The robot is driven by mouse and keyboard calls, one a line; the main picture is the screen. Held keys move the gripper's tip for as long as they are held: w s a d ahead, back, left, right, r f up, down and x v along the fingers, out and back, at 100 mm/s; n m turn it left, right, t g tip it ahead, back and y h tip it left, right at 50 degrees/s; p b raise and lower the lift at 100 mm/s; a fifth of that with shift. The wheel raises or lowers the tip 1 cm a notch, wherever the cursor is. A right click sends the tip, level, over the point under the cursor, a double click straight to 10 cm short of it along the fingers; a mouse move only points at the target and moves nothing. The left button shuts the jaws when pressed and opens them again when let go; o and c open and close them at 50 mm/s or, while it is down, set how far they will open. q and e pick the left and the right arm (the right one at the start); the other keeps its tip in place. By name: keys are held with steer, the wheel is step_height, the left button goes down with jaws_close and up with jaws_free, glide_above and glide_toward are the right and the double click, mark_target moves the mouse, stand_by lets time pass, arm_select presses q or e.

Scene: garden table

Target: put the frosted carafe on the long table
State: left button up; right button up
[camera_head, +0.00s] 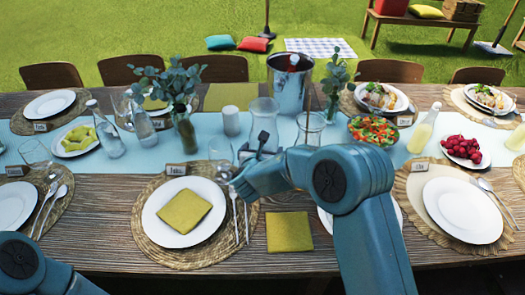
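The frosted carafe (264,112), a pale translucent vessel with a flared neck, appears upright near the middle of the long table (110,235). My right gripper (262,142) is in front of its lower part and overlaps it in the picture. The carafe's base is hidden behind the gripper, so I cannot tell whether it touches the table or whether the fingers hold it. My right arm comes in from the lower right. Only a blue link of my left arm shows at the lower left; its gripper is out of view.
A light blue runner (335,135) lies along the table. Close by are a metal bucket (290,85), a white candle (231,120), a salad bowl (373,131) and a eucalyptus vase (185,130). Plates, glasses and bottles crowd both sides. A green napkin (288,232) lies in front.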

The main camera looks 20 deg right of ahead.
steer(key=shift+r, duration=0.2)
steer(key=v, duration=1.1)
steer(key=shift+s+a+b, duration=0.25)
steer(key=shift+s+b, duration=0.05)
steer(key=shift+s, duration=0.05)
steer(key=shift+r, duration=0.1)
